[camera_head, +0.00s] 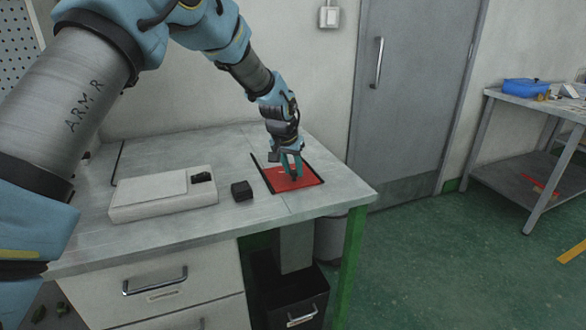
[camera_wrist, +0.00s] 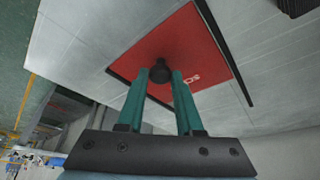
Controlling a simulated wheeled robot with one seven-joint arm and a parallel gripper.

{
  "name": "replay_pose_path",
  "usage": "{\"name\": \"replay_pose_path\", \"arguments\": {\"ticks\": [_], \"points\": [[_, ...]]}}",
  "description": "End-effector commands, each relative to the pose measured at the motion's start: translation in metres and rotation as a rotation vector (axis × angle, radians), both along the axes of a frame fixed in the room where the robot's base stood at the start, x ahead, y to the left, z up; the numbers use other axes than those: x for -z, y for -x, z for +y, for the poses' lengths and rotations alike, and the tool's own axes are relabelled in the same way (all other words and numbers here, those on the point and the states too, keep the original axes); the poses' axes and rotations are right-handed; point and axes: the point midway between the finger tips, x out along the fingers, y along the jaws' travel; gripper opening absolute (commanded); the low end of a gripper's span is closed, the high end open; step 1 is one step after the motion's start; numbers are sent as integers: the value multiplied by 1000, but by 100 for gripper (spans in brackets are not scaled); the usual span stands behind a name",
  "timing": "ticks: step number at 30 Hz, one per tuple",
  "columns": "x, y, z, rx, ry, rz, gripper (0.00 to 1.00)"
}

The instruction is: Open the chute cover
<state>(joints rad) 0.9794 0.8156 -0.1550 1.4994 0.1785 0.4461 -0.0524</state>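The chute cover (camera_head: 308,181) is a red square panel set in the right end of the grey table top, with black strips along its edges. It lies flat in the table. In the wrist view the red cover (camera_wrist: 193,40) carries white lettering and a round black knob (camera_wrist: 160,71). My gripper (camera_head: 292,175) points down over the cover. In the wrist view its two green fingers (camera_wrist: 161,78) stand apart on either side of the knob, with the knob between or just beyond their tips. I cannot tell whether they touch it.
A white box (camera_head: 150,196) and a small black block (camera_head: 241,190) sit on the table (camera_head: 215,150) left of the cover. A grey door (camera_head: 410,90) stands behind. Below are a chute and a black bin (camera_head: 290,300).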

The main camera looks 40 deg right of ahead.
Motion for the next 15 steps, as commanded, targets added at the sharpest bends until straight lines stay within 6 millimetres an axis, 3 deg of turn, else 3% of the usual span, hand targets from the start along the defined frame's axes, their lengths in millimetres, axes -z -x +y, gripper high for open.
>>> {"name": "replay_pose_path", "arguments": {"ticks": [1,9,15], "points": [[0,0,0,0,0,0,28],[0,0,0,0,0,0,0],[0,0,0,0,0,0,0]]}}
